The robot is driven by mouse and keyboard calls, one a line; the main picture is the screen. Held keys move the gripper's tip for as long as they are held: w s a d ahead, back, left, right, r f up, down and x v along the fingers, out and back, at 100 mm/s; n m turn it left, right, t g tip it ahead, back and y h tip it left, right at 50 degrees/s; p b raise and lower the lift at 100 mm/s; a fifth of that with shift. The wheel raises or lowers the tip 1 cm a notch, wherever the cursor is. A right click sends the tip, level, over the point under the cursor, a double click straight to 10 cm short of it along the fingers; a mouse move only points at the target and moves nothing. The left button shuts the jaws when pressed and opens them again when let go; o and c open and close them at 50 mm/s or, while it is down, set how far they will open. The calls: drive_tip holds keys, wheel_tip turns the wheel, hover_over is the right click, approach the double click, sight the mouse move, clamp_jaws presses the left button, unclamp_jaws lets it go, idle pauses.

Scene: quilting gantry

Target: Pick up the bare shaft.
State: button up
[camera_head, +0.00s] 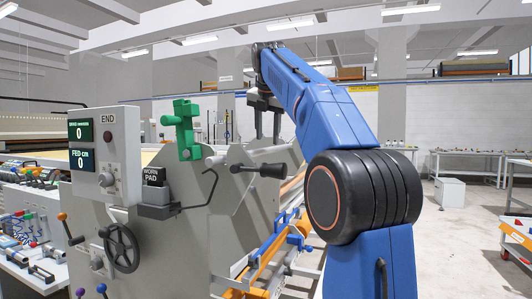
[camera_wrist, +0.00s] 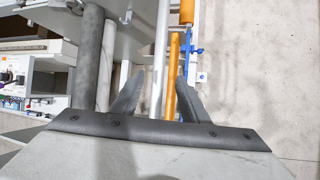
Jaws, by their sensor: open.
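A plain pale metal rod (camera_wrist: 161,50), which looks like the bare shaft, runs lengthwise up the middle of the wrist view. My gripper (camera_wrist: 159,76) is open, with one finger on each side of the rod's line. An orange bar (camera_wrist: 172,80) also shows between the fingers, just right of the rod. I cannot tell how far below the fingertips either lies. In the head view my gripper (camera_head: 266,132) hangs fingers down above the far side of the grey machine frame. I cannot pick out the shaft for certain there.
A blue clamp (camera_wrist: 190,49) is at the right. The machine's end plate (camera_head: 170,235) carries a green bracket (camera_head: 185,125), a black handle (camera_head: 262,170) and a handwheel (camera_head: 121,248).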

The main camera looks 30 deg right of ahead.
sight(266, 151)
drive_tip(key=shift+a+x, duration=0.1)
drive_tip(key=shift+x, duration=1)
drive_tip(key=shift+a+x, duration=0.15)
drive_tip(key=shift+x, duration=0.9)
drive_tip(key=shift+f, duration=0.1)
clamp_jaws()
